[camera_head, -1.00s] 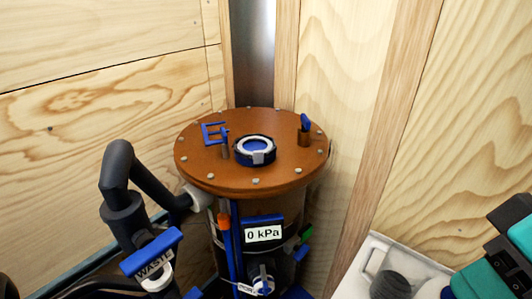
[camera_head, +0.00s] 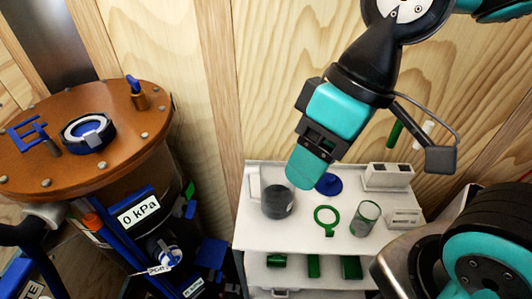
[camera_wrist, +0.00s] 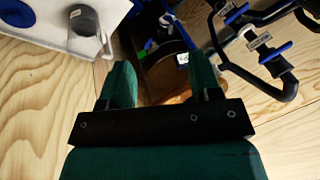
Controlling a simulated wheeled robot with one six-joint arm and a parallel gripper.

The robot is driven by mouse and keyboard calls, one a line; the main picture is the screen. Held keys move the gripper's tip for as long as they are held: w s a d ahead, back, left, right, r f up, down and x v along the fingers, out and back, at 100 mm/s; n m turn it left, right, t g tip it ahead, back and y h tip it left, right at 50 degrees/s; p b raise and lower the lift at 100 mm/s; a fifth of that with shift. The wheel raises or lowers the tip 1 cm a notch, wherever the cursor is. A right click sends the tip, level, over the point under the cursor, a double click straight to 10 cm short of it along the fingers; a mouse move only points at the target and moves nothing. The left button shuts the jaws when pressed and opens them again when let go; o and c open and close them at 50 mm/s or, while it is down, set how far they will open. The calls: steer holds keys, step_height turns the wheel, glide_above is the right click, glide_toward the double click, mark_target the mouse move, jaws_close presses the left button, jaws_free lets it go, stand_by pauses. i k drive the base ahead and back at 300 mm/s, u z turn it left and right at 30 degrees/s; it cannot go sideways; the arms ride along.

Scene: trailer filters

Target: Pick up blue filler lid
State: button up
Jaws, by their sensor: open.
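A round blue lid (camera_head: 328,184) lies flat on the white shelf top, partly covered by my gripper in the head view. It also shows at the upper left corner of the wrist view (camera_wrist: 16,12), cut by the edge. My gripper (camera_head: 301,172) hangs in front of the shelf, pointing down, with its teal fingers near the lid in the picture; its height above the shelf is hard to tell. In the wrist view the fingers (camera_wrist: 162,78) are apart with nothing between them. The lid is off to their left.
The brown-topped tank (camera_head: 115,150) stands left. Wooden walls close in behind.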

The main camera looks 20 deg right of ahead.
mark_target(330, 185)
steer(key=k, duration=0.5)
steer(key=z, duration=0.75)
steer(key=i, duration=0.6)
steer(key=u, duration=0.4)
